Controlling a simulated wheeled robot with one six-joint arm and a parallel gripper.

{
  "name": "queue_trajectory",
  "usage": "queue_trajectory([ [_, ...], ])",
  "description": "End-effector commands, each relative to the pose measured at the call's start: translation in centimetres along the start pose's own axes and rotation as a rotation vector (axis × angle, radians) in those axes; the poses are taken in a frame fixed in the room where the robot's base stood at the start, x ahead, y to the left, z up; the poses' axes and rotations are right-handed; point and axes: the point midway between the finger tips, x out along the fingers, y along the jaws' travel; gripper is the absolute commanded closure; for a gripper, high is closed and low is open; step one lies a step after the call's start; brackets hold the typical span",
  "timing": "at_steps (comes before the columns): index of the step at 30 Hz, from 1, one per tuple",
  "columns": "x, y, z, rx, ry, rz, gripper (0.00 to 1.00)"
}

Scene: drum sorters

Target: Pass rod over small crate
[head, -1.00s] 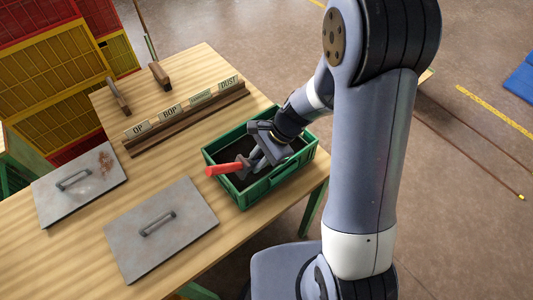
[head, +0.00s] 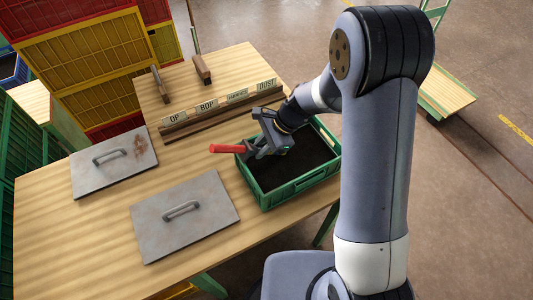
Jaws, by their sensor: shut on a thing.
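The rod is a red bar (head: 228,149) in the head view, and its red end sticks out to the left past the crate's left wall. My gripper (head: 256,150) is shut on it near the crate's back left corner. The gripper's body hides the rod's other end. The small crate is a green open box (head: 290,192) on the table's right side, filled with dark loose material. My gripper is above the crate's left rim; the exact height cannot be told.
Two grey metal plates with handles (head: 207,225) (head: 84,178) lie on the wooden table (head: 90,235). A label rack (head: 215,121) stands behind the crate, with two brushes (head: 203,70) (head: 160,88) farther back. Stacked yellow and red crates (head: 88,60) stand at the back left.

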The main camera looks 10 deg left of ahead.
Motion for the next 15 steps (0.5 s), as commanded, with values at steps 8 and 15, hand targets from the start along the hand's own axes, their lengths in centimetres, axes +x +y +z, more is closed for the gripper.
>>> queue_trajectory([
  [8,0.5,-2.7,0.1,0.001,-0.001,0.000,1.00],
  [15,0.0,0.3,-0.1,0.001,0.000,-0.001,1.00],
])
